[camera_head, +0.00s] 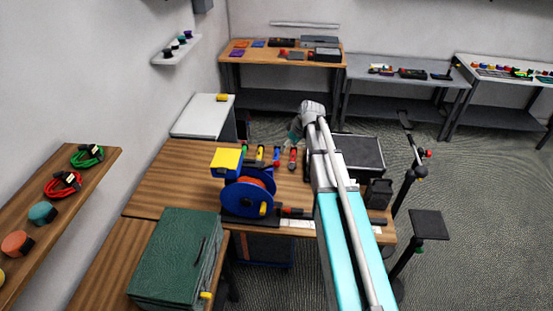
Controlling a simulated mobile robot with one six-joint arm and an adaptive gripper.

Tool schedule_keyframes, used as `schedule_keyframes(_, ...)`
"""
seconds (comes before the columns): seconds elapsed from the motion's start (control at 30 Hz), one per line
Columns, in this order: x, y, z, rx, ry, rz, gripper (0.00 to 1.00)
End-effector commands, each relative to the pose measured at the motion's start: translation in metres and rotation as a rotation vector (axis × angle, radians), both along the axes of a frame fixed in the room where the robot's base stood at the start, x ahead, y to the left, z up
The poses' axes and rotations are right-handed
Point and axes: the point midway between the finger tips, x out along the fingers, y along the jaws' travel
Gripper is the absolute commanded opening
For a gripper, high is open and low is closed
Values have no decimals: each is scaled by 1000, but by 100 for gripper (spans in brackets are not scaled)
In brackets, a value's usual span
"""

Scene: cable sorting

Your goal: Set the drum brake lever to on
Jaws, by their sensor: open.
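A blue cable drum (229,197) with orange cable stands on the wooden bench, with a yellow block (227,159) above it. A yellow knob (263,209) shows on its near face. A dark bar with a red part (291,212) lies to the right of the drum's base. I cannot tell for sure which of these is the brake lever, nor its setting. My gripper (294,136) is small in view at the far end of my raised arm, behind and right of the drum. It is open, apart from the drum, and its fingertips are hard to make out.
Several coloured handled items (276,154) stand behind the drum. A black tray (360,153) and dark box (378,193) are right of my arm. A green case (173,256) sits front left. A shelf (104,160) with coiled cables is at left. Bare bench (160,190) lies left of the drum.

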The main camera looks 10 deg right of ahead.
Motion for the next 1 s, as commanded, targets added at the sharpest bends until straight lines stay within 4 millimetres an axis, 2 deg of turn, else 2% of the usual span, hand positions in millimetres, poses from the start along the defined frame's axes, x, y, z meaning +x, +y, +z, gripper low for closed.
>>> schedule_keyframes(0.57, 3, 0, 1, 1, -5, 5, 79)
schedule_keyframes(1.0, 9, 8, -24, 1, -5, 6, 79)
